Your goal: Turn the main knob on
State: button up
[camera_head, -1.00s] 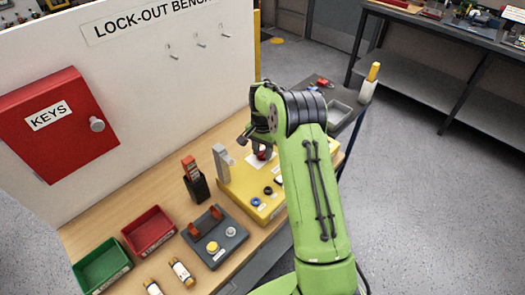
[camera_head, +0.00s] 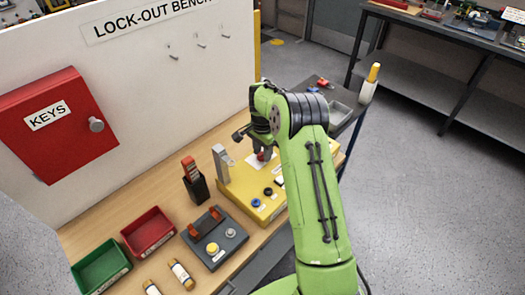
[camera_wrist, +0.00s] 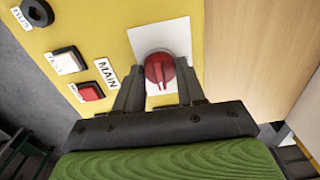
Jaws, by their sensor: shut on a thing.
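The main knob (camera_wrist: 160,71) is a round red knob with a raised grip ridge, on a white plate (camera_wrist: 172,35) beside a "MAIN" label (camera_wrist: 106,75). It sits on the yellow panel box (camera_head: 237,185). In the head view only a bit of red shows below my gripper (camera_head: 262,151). In the wrist view my gripper (camera_wrist: 159,87) has one finger on each side of the knob and is shut on it. The fingers partly hide the knob's near side. The ridge runs roughly along the gap between the fingers.
A grey lever (camera_head: 221,161) stands at the box's left edge. The grey switch unit (camera_head: 228,250) and a red bin (camera_head: 150,232) are nearer.

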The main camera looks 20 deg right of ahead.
aim_at(262, 153)
jog(key=o, duration=1.1)
jog(key=shift+c, duration=0.2)
notch_tip(262, 153, up, 16)
jog(key=p, duration=0.2)
jog(key=shift+f, duration=0.1)
jog(key=s+a+r+n+t, duration=0.1)
jog(key=s+a+r+n, duration=0.1)
jog(key=s+r, duration=0.25)
jog(key=s+a+r+n+t+h, duration=0.1)
jog(key=s+a+r+n, duration=0.1)
jog(key=s+r+n, duration=0.3)
jog(key=s+a+r+t, duration=0.1)
jog(key=s+a+r, duration=0.15)
jog(key=s, duration=0.35)
jog(key=s+a+f+n+t, duration=0.1)
jog(key=s+n, duration=0.1)
jog(key=s, duration=0.3)
jog(key=s+a+f+n, duration=0.1)
jog(key=s+n, duration=0.1)
jog(key=s, duration=0.4)
jog(key=s+a+f+n+t+y, duration=0.1)
jog(key=s+n, duration=0.1)
jog(key=s, duration=0.4)
jog(key=shift+s+a+f+n+t, duration=0.15)
jog(key=shift+a+n+t, duration=0.15)
jog(key=shift+a+n, duration=0.1)
